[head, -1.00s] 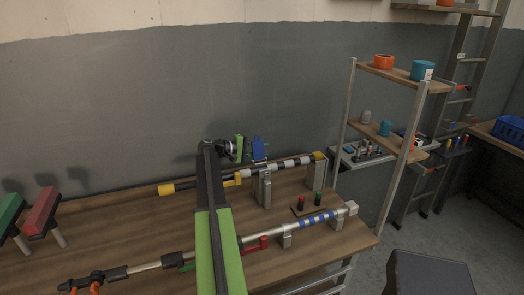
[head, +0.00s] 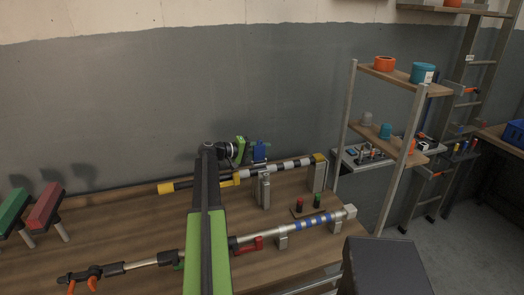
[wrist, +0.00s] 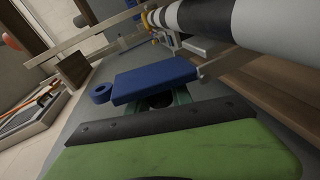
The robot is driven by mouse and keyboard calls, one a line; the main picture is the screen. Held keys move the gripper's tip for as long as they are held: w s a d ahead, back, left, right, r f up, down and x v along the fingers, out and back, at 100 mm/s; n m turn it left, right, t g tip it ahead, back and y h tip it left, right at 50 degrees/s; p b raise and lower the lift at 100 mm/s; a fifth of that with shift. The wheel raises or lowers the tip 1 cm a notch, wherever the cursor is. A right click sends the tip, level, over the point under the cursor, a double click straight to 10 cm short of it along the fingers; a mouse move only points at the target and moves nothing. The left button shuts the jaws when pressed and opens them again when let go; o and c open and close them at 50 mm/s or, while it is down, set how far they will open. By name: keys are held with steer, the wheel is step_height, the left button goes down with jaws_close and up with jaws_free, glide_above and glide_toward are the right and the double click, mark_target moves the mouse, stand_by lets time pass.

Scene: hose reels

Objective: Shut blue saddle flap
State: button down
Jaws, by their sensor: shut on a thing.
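The blue saddle flap (head: 260,152) stands at the back of the bench, just above the black-and-white striped pole (head: 290,165), in the head view. In the wrist view the flap (wrist: 155,79) is a flat blue plate with a round blue piece at its left end, just beyond my green jaw. My gripper (head: 241,151) is at the left of the flap and shut on it; its jaw (wrist: 170,145) fills the bottom of the wrist view. The other jaw and the exact contact are hidden.
A silver pole with blue bands (head: 311,222) and a red lever (head: 250,245) lies nearer the front. Red and green buttons (head: 308,205) stand between the poles. Red (head: 45,206) and green (head: 15,213) saddles stand left. A shelf rack (head: 405,84) is at right.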

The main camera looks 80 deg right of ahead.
steer(key=c, duration=1.4)
jaws_free()
steer(key=shift+w, duration=0.2)
steer(key=shift+o, duration=1.3)
steer(key=shift+s, duration=0.25)
steer(key=p+v, duration=0.3)
steer(key=v, duration=1.4)
steer(key=shift+w+p, duration=0.25)
steer(key=shift+p, duration=0.1)
steer(key=shift+r, duration=0.1)
